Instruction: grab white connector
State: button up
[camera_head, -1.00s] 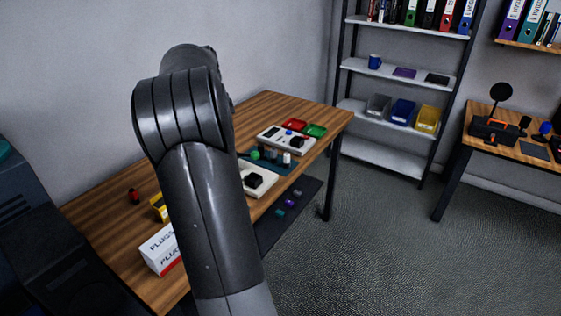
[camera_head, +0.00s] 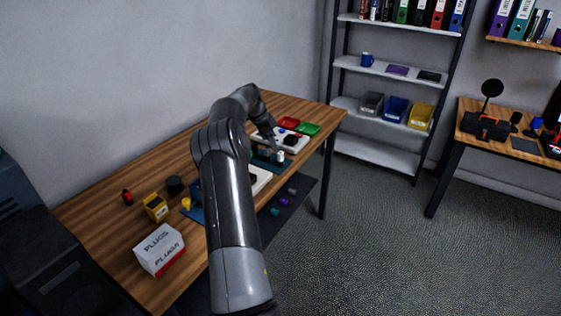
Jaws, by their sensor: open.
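A small white connector (camera_head: 281,157) stands on a dark teal mat (camera_head: 266,165) near the front edge of the wooden table. My gripper (camera_head: 273,143) is at the far end of my arm, just above and slightly left of the connector. It is small and dark here, but looks open and empty. I cannot tell whether its fingers touch the connector. My arm crosses the middle of the view and hides part of the mat and the small connectors on it.
A white board (camera_head: 299,142) with a black block lies behind, beside red (camera_head: 288,123) and green (camera_head: 308,129) trays. A second white board (camera_head: 261,179) is partly behind my arm. A PLUGS box (camera_head: 159,250) and yellow box (camera_head: 156,207) stand front left. Small pieces lie on a floor mat.

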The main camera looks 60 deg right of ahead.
aim_at(280, 152)
jog(key=x, duration=0.3)
jog(key=shift+s+f, duration=0.1)
jog(key=shift+f, duration=0.1)
jog(key=x, duration=0.5)
jog(key=shift+s, duration=0.25)
jog(key=shift+r, duration=0.1)
jog(key=shift+c, duration=0.3)
jog(key=c, duration=1)
jog(key=shift+r, duration=0.1)
